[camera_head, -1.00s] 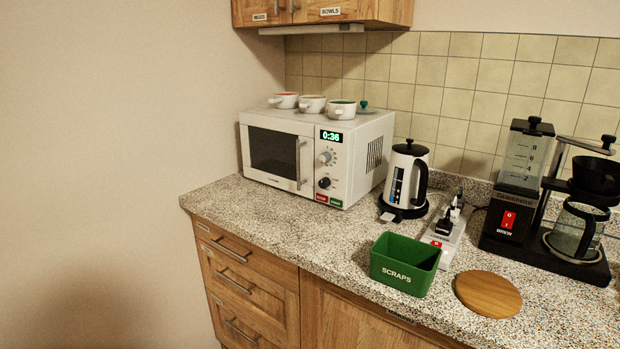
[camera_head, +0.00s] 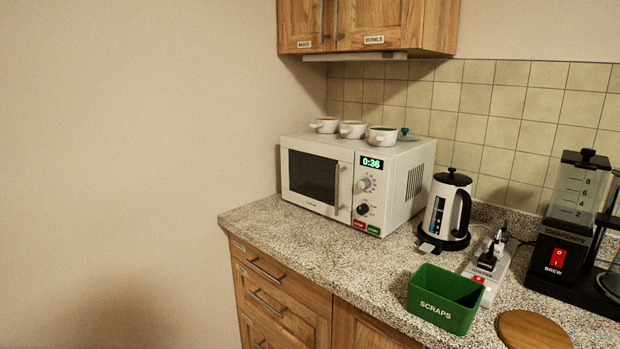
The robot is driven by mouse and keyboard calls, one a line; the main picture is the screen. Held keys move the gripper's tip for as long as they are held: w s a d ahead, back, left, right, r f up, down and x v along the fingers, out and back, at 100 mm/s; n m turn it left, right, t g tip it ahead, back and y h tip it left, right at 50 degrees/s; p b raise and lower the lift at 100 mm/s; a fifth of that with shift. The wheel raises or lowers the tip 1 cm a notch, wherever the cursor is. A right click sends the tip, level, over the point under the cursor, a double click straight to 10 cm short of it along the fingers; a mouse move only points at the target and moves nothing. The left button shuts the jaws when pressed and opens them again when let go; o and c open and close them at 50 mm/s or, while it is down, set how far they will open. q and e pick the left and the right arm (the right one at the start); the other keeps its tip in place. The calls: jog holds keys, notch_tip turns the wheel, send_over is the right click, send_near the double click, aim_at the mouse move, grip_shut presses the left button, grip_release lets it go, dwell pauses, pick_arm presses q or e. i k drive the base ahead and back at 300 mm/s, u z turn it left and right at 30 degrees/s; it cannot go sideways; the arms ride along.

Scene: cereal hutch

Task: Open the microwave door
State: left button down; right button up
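The white microwave (camera_head: 398,190) stands on the speckled counter near the left wall, its front turned toward me. Its door (camera_head: 313,178) has a dark window and looks shut. A vertical handle (camera_head: 338,189) runs along the door's right edge. To the right of the handle are a lit display (camera_head: 371,163) reading 0:36, two knobs, and a red and a green button low down. Neither of my grippers is in view.
Several small items, including white bowls (camera_head: 383,136), sit on top of the microwave. A kettle (camera_head: 446,211), a power strip (camera_head: 487,267), a green SCRAPS bin (camera_head: 444,301), a wooden disc (camera_head: 533,331) and a coffee maker (camera_head: 572,215) stand to the right. Counter (camera_head: 285,228) before the microwave is clear.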

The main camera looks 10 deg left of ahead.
aim_at(318, 176)
jog(key=u, duration=1.85)
jog(key=i, duration=1)
jog(key=z, duration=0.85)
